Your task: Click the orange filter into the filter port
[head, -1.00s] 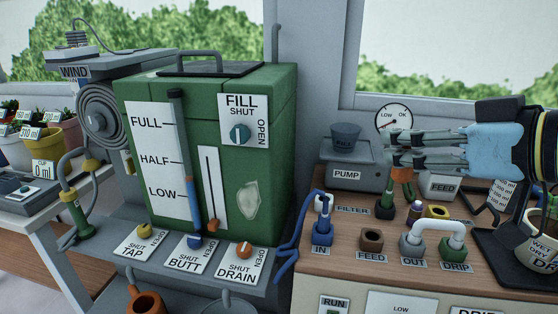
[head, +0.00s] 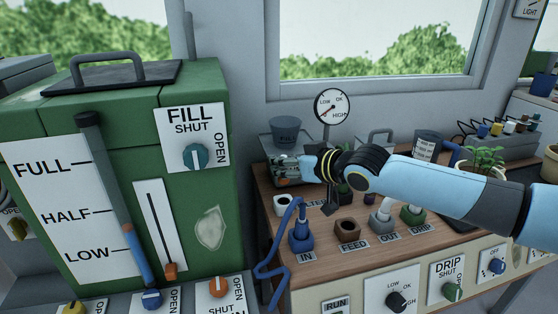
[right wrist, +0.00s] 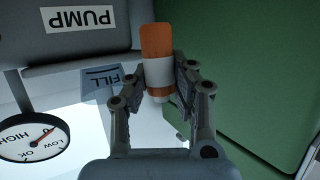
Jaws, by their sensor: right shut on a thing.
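The filter (right wrist: 157,42), orange with a white lower band, is between the two fingers of my right gripper (right wrist: 160,78) in the right wrist view. My right gripper is shut on it. In the head view my right gripper (head: 284,168) is in front of the pump, above the back left of the bench; the filter is mostly hidden there by the fingers. A white socket with a dark hole (head: 282,204) stands below the gripper, left of a partly covered label that earlier read FILTER. The filter is apart from this socket. My left gripper is not in view.
The blue IN port (head: 301,238) with its hose stands just in front of the white socket. The brown FEED port (head: 348,231) is to the right. The pump (head: 285,133) and gauge (head: 332,106) stand behind. The green tank (head: 190,90) rises on the left.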

